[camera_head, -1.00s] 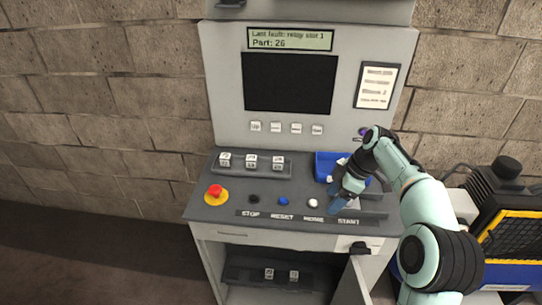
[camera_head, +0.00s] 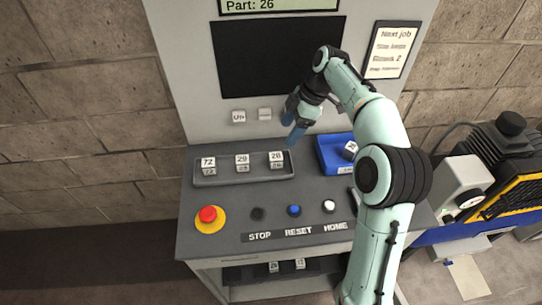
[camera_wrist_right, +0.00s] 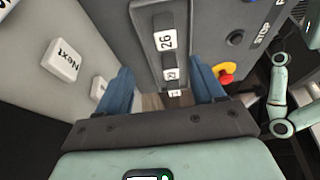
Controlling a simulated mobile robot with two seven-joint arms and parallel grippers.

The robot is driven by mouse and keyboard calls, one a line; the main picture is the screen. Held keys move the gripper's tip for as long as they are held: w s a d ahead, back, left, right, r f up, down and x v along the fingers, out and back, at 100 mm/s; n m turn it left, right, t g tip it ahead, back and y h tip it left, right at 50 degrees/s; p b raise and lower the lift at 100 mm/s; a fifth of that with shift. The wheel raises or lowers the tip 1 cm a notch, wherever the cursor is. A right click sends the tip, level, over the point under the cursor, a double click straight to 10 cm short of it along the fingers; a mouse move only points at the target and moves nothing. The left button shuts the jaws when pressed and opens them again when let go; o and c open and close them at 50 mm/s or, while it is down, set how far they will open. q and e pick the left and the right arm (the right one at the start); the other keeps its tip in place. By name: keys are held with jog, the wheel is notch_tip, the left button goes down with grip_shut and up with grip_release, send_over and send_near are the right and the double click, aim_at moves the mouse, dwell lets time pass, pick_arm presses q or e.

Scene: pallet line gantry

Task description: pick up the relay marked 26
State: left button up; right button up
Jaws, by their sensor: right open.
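The relay marked 26 (camera_head: 277,158) stands upright at the right end of a grey tray (camera_head: 214,181) on the console. It also shows in the right wrist view (camera_wrist_right: 165,38), label toward the camera. In the same row stand a relay marked 29 (camera_head: 242,161) and one marked 72 (camera_head: 208,164). My right gripper (camera_head: 291,131) is open and empty, above and slightly behind relay 26, apart from it. In the right wrist view its blue fingers (camera_wrist_right: 163,88) are spread, with the relay row beyond them. My left gripper is not in view.
A blue bin (camera_head: 328,163) holding a relay (camera_head: 350,150) stands right of the tray. A red stop button (camera_head: 208,214) and smaller buttons sit in front. The screen panel (camera_head: 275,65) rises close behind the gripper. More relays (camera_head: 274,267) sit on a lower shelf.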

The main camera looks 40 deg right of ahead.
send_over(277, 156)
jog(key=d, duration=0.2)
jog(key=f, duration=0.5)
jog(key=shift+s+b, duration=0.25)
jog(key=shift+b, duration=0.1)
jog(key=shift+w+a+f, duration=0.15)
jog(key=shift+w+f, duration=0.1)
jog(key=shift+f, duration=0.2)
jog(key=x, duration=0.4)
jog(key=shift+s+a+f+b, duration=0.15)
jog(key=shift+s+b, duration=0.15)
jog(key=shift+s, duration=0.05)
jog(key=shift+w+a+f, duration=0.15)
jog(key=shift+w+f, duration=0.05)
jog(key=shift+f, duration=0.25)
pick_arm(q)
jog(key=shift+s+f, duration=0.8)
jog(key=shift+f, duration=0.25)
pick_arm(e)
jog(key=c, duration=1.1)
